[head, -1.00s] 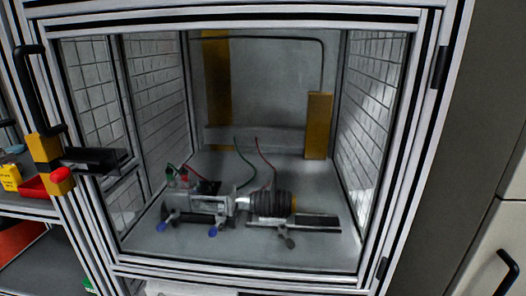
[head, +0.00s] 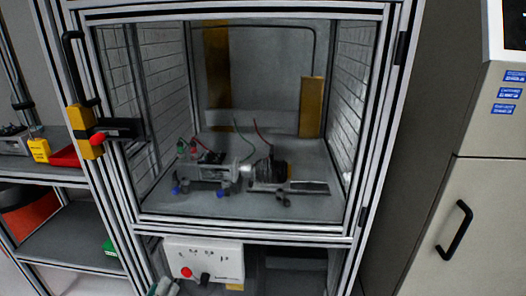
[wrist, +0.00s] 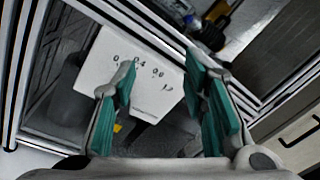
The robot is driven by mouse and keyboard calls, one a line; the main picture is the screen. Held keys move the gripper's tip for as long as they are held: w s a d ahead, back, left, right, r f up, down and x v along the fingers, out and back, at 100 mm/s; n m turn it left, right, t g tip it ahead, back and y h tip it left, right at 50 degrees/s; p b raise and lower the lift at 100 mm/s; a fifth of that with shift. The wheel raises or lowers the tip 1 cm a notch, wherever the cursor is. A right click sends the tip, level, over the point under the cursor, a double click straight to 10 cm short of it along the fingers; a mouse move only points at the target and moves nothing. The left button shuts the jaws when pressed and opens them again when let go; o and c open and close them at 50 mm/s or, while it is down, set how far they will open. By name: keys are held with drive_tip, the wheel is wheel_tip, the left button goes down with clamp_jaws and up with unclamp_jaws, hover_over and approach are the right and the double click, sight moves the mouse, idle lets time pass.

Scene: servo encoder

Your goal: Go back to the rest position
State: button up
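My gripper (wrist: 164,75) shows in the wrist view with its two teal-padded fingers apart and nothing between them. A white control box (wrist: 145,62) with small dark sockets lies beyond the fingers; I cannot tell whether they touch it. In the head view the same white box (head: 215,258), with a red knob, stands in the lower bay. What looks like my gripper's fingertips (head: 163,287) shows at the bottom edge, just left of and below the box. The motor and encoder rig (head: 208,174) sits on the enclosure floor behind the framed front.
An aluminium frame (head: 240,228) surrounds the enclosure. A black door handle (head: 72,65) and a yellow-black latch (head: 88,130) are at its left. Shelves with a red bin (head: 66,156) stand farther left. A grey cabinet (head: 440,225) with a black handle stands at the right.

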drive_tip(key=w+d+r+m+g+h, duration=0.4)
drive_tip(key=d+r+m, duration=0.35)
drive_tip(key=d, duration=0.45)
drive_tip(key=w+d+r+m+g+h, duration=0.2)
drive_tip(key=d+r+m+g+h, duration=0.45)
drive_tip(key=d, duration=0.45)
drive_tip(key=s+d+r+m+g+y, duration=0.2)
drive_tip(key=s+d+r+m+g, duration=0.1)
drive_tip(key=d+m, duration=0.3)
drive_tip(key=s+d+r+m+g+y, duration=0.1)
drive_tip(key=s+d+r+m+g, duration=0.2)
drive_tip(key=d, duration=0.4)
drive_tip(key=s+d+r+m+g+y, duration=0.1)
drive_tip(key=s+d+m+g+y, duration=0.2)
drive_tip(key=s+m, duration=0.35)
drive_tip(key=s+d+r+m+y, duration=0.1)
drive_tip(key=s+d+m+y, duration=0.35)
drive_tip(key=s, duration=0.35)
drive_tip(key=s+a+m+t+y, duration=0.1)
drive_tip(key=s+a+m+y, duration=0.15)
drive_tip(key=s+m, duration=0.45)
wheel_tip(320, 180, up, 30)
drive_tip(key=t+p, duration=0.4)
drive_tip(key=p, duration=2.4)
drive_tip(key=shift+d+f+y+p, duration=0.15)
drive_tip(key=shift+d+y+p, duration=0.2)
drive_tip(key=shift+d+p, duration=0.1)
